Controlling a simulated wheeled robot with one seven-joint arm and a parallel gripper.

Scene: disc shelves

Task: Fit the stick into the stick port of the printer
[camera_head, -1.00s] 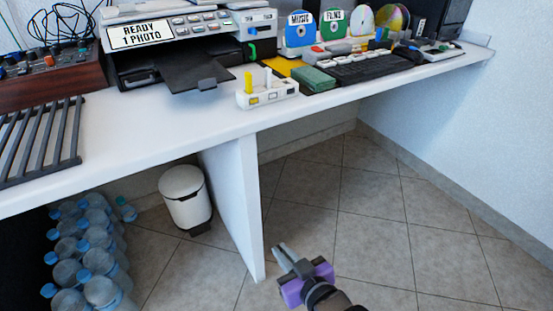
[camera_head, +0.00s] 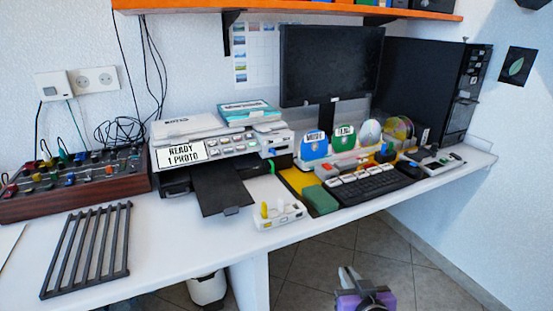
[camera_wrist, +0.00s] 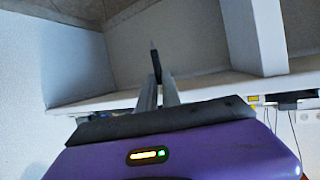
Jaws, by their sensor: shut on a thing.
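The printer (camera_head: 225,147) stands on the desk at centre left, its sign reading "READY 1 PHOTO" and its black tray pulled out. The right end of its front has a blue-grey panel (camera_head: 276,146); the stick port is too small to make out. My gripper (camera_head: 347,272) is at the bottom of the head view, in front of the desk and well apart from the printer. In the wrist view its fingers are shut on a small dark thing with a thin tip, seemingly the stick (camera_wrist: 156,62). The stick is not clear in the head view.
A white holder (camera_head: 280,214) with yellow sticks sits by the desk's front edge, right of the printer tray. A green block (camera_head: 319,200), a keyboard (camera_head: 363,184) and disc stands are farther right. A black rack (camera_head: 88,250) lies at left. An orange shelf (camera_head: 290,8) hangs above.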

